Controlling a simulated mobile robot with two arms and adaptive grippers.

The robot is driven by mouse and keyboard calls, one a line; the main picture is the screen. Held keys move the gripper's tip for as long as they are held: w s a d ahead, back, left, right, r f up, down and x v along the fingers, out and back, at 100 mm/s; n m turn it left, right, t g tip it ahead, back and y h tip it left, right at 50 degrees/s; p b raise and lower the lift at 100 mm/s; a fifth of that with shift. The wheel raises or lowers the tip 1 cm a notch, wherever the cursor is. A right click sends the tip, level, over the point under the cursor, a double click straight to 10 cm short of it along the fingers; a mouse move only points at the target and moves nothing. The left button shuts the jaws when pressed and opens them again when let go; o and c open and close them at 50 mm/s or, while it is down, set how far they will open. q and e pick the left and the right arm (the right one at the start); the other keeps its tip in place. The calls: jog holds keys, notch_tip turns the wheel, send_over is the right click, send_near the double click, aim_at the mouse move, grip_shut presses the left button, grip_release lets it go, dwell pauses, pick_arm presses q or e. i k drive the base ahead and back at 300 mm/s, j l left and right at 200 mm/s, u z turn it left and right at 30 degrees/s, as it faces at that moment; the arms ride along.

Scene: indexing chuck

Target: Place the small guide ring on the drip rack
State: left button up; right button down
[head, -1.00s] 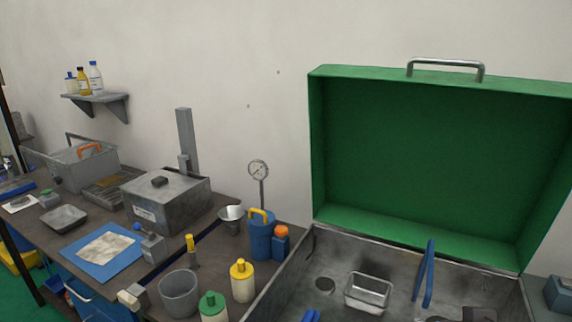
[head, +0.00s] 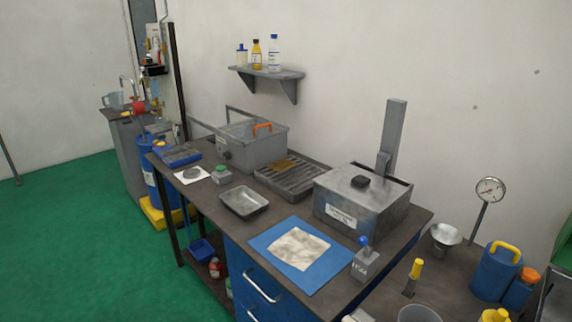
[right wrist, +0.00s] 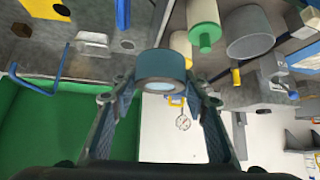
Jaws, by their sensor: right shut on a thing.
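In the right wrist view, a short teal-grey ring (right wrist: 160,66) with a light opening sits between the fingers of my right gripper (right wrist: 161,84). The gripper is shut on it, in the air. It looks like the small guide ring, but no label shows. In the head view, a dark slatted rack (head: 300,183), likely the drip rack, lies on the bench between the grey bin and the grey lidded box. A small brownish thing (head: 281,165) lies on its back left part. Neither gripper shows in the head view; the left gripper is not seen.
A grey bin (head: 250,150) with an orange handle stands left of the rack, and a lidded box (head: 350,207) right of it. A shallow metal tray (head: 243,202) and a blue mat (head: 262,243) with a cloth lie in front. A wall shelf (head: 268,73) hangs above.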

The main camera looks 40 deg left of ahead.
aim_at(278, 178)
jog(key=i+j+z, duration=0.1)
jog(key=j, duration=2.05)
jog(key=i+j, duration=0.1)
jog(key=j, duration=0.4)
jog(key=i+j+z, duration=0.1)
jog(key=j, duration=0.4)
jog(key=i+j, duration=0.15)
jog(key=j, duration=0.35)
jog(key=i+j+z, duration=0.1)
jog(key=j, duration=0.4)
jog(key=i+j, duration=0.6)
jog(key=z, duration=0.05)
